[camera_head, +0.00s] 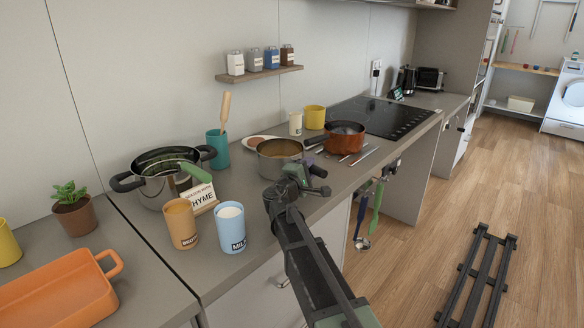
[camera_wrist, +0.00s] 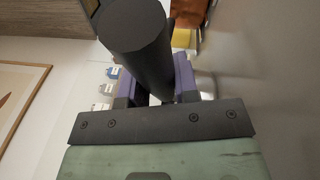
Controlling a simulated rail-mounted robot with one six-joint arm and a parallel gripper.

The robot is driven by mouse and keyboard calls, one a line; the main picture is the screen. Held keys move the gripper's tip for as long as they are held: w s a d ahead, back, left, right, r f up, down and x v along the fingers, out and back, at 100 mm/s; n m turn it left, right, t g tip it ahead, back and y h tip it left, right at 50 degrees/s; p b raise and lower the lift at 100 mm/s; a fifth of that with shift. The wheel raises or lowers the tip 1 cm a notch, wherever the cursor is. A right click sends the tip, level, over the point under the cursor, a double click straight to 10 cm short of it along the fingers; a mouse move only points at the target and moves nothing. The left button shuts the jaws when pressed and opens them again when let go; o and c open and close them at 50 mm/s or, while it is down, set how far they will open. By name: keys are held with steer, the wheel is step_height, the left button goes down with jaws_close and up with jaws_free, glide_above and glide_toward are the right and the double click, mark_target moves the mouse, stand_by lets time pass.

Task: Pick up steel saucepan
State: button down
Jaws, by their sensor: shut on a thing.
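The steel saucepan (camera_head: 278,162) holds a brownish content and stands upright near the counter's front edge in the head view. My gripper (camera_head: 310,172) is just to its right, at the counter edge. In the wrist view, a thick dark handle (camera_wrist: 135,28) runs between the purple fingers of my gripper (camera_wrist: 157,86), which are shut on it. In the head view the saucepan's handle is mostly hidden by my gripper. I cannot tell whether the pan's base touches the counter.
A copper pan (camera_head: 345,138) stands close behind on the right, its dark handle toward the saucepan. A large two-handled steel pot (camera_head: 160,188), a THYME card (camera_head: 200,199), a brown cup (camera_head: 181,224) and a blue MILK cup (camera_head: 230,228) stand left. Utensils hang below the counter edge.

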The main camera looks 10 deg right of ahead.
steer(key=shift+r, duration=0.2)
steer(key=shift+r+p, duration=0.45)
steer(key=shift+p, duration=0.2)
step_height(320, 180, up, 14)
steer(key=s+a+p, duration=0.2)
steer(key=s+p, duration=0.1)
steer(key=p, duration=1)
steer(key=shift+a+f+p, duration=0.15)
steer(key=shift+a+p, duration=0.2)
steer(key=shift+p, duration=0.05)
steer(key=shift+d, duration=0.1)
